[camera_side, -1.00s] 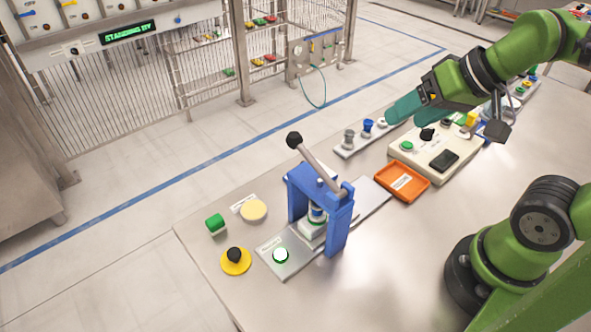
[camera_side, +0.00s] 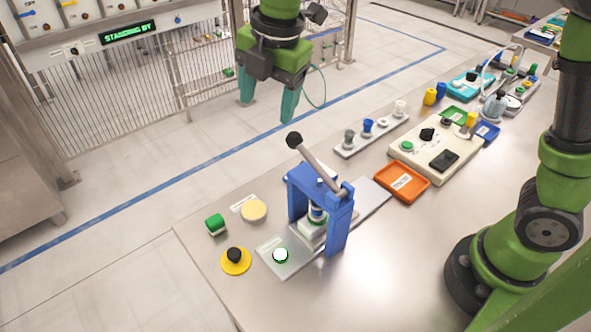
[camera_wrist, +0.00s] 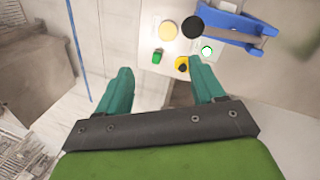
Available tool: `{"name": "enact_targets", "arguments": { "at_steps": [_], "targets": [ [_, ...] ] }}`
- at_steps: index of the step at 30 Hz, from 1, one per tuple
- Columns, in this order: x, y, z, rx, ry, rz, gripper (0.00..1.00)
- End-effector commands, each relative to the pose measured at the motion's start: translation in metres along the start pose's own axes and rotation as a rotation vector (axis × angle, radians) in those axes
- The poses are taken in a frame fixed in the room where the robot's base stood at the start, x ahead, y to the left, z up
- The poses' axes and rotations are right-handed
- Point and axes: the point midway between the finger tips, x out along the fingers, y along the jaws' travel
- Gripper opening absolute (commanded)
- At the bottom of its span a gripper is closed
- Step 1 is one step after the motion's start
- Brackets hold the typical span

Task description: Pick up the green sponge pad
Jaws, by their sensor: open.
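The green sponge pad (camera_side: 215,224) is a small block with a green top and a pale underside. It lies on the steel table near its left end, and it shows in the wrist view (camera_wrist: 157,57) between and beyond my fingertips. My gripper (camera_side: 267,112) is open and empty, with two teal fingers pointing down. It is well above the table, up and to the right of the pad in the side view, and touches nothing.
Close to the pad are a cream round disc (camera_side: 254,211) and a yellow disc with a black knob (camera_side: 236,261). A blue lever press (camera_side: 339,225) with a raised black-knobbed handle (camera_side: 294,140) stands to the right. An orange tray (camera_side: 402,195) and beige control box (camera_side: 459,146) lie farther right.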

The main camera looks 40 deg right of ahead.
Motion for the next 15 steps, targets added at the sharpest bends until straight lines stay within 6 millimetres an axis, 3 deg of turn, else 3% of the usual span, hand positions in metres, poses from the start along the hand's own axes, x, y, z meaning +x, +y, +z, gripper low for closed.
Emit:
{"name": "enact_targets", "arguments": {
  "at_steps": [1,6,10,15],
  "targets": [
    [0.014,0.015,-0.017,-0.167,0.012,-0.031,0.68],
    [0.054,0.051,-0.062,-0.689,0.062,-0.103,0.68],
    [0.083,0.065,-0.086,-0.975,0.114,-0.136,0.68],
    [0.105,0.071,-0.100,-1.168,0.157,-0.155,0.68]
  ]
}}
